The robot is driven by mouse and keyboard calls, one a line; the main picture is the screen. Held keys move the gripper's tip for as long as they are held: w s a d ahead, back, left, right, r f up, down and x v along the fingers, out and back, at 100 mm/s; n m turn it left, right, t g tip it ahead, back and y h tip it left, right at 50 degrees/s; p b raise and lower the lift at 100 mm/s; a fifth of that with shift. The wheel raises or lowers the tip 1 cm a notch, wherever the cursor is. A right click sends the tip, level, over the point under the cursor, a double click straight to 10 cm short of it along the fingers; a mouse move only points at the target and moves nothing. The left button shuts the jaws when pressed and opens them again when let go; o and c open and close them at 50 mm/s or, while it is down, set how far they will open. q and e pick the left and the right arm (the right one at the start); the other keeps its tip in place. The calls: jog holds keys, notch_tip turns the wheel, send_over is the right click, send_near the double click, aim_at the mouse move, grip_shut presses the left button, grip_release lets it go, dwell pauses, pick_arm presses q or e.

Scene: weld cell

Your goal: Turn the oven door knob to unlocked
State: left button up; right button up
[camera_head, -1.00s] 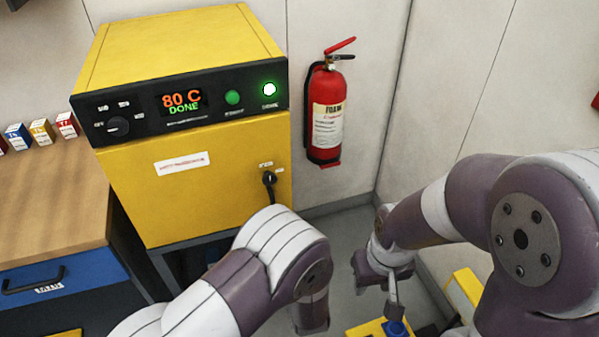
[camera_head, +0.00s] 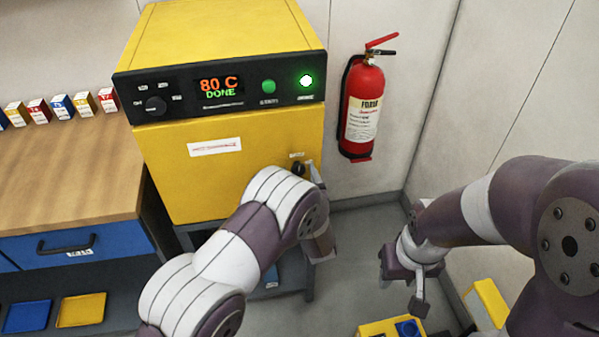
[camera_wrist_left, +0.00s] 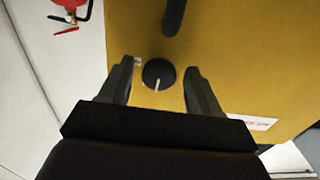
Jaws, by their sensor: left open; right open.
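The yellow oven (camera_head: 255,140) stands against the wall, its door closed. The small black door knob (camera_head: 298,168) is at the door's upper right, under a small white label, partly hidden by my left gripper (camera_head: 317,182). In the left wrist view the round knob (camera_wrist_left: 158,74) shows a white pointer line toward the picture's bottom. My left gripper (camera_wrist_left: 159,67) is open there, one finger on each side of the knob; contact cannot be told. A dark door handle (camera_wrist_left: 173,16) lies beyond the knob in that view. My right gripper (camera_head: 408,285) is open, low at the right, away from the oven.
A red fire extinguisher (camera_head: 362,105) hangs right of the oven. A wooden workbench (camera_head: 70,170) stands left. A yellow box (camera_head: 392,328) is below my right gripper.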

pick_arm(q)
jog(key=shift+w, duration=0.25)
jog(key=c, duration=1)
jog(key=shift+m, duration=0.3)
jog(key=m, duration=0.3)
jog(key=shift+m, duration=0.4)
jog(key=m+p, duration=0.1)
jog(key=m, duration=0.3)
jog(key=m+p, duration=0.1)
jog(key=m, duration=0.4)
jog(key=shift+a+r, duration=0.1)
jog(key=shift+s+m+p, duration=0.1)
jog(key=shift+m+p, duration=0.3)
jog(key=shift+m, duration=1.8)
